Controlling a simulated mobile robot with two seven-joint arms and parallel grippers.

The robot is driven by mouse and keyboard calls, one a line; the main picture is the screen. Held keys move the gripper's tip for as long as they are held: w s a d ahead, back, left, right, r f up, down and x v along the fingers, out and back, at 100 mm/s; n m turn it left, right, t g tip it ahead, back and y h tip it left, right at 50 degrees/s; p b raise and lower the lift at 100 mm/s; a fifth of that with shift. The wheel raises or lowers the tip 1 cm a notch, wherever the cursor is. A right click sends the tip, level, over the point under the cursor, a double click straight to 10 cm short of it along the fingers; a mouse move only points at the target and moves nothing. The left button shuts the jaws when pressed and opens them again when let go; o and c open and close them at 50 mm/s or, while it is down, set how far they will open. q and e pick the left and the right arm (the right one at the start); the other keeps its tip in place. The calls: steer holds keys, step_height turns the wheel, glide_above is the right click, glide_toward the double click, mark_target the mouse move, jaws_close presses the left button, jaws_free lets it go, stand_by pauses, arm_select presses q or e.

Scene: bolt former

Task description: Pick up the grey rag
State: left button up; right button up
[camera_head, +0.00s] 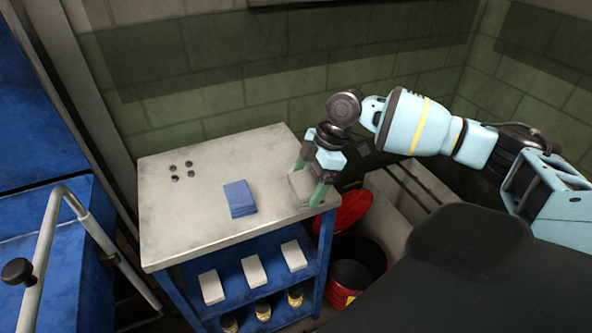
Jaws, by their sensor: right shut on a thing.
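The grey rag (301,186) is a folded pad at the right end of the grey cart top. My right gripper (309,190) is over it with its green fingers on either side, shut on the rag. The rag is at or just above the cart top; I cannot tell whether it touches the surface. The gripper hides part of the rag. My left gripper is not in view.
A folded blue rag (239,198) lies on the cart top (190,225), left of the grey one. Several small dark round parts (182,171) lie farther left. White pads (254,271) and bottles sit on lower shelves. A red bin (350,275) stands right of the cart.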

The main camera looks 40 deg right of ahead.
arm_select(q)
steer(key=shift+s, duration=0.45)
arm_select(e)
steer(key=s, duration=0.9)
steer(key=shift+a+r, duration=0.25)
steer(key=shift+r, duration=0.15)
steer(key=shift+s, duration=0.1)
